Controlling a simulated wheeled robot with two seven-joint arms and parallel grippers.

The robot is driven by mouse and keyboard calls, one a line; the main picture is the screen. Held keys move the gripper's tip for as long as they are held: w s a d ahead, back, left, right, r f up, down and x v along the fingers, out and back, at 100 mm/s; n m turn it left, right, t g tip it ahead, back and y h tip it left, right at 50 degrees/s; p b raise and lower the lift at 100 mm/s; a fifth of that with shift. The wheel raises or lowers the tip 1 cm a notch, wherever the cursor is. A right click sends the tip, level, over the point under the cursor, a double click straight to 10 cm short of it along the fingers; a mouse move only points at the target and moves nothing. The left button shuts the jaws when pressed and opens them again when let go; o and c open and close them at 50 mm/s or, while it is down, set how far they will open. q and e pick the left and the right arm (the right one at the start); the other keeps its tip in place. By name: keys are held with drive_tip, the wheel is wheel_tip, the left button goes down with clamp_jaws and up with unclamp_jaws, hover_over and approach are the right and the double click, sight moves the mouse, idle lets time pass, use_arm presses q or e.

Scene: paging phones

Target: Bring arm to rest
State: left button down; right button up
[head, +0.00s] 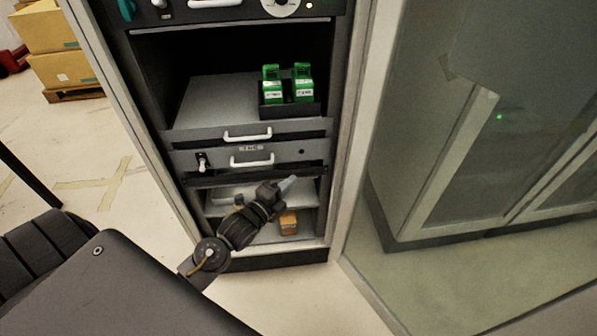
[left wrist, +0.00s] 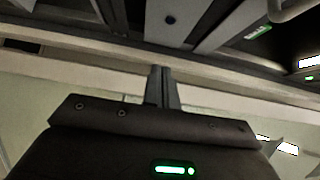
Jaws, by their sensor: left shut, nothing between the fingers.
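My left gripper (head: 286,185) is in front of the lower part of the dark rack cabinet (head: 337,130) in the head view. Its arm comes up from the lower left. In the left wrist view the two fingers (left wrist: 162,85) are together, with nothing between them. Two green handheld phones (head: 273,86) stand upright side by side in a dark holder (head: 290,110) on the cabinet's grey shelf (head: 215,103), above and apart from the gripper. My right gripper is not in view.
Drawers with white handles (head: 248,136) sit below the phones' shelf. A small orange-brown box (head: 288,222) rests in the open bottom compartment. A glass panel (head: 480,200) stands at the right. Cardboard boxes (head: 68,68) are at the back left. Pale floor (head: 90,130) is open at the left.

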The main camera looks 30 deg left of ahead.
use_arm(q)
drive_tip(key=s, duration=0.2)
drive_tip(key=shift+s+a, duration=0.15)
drive_tip(key=shift+s, duration=0.2)
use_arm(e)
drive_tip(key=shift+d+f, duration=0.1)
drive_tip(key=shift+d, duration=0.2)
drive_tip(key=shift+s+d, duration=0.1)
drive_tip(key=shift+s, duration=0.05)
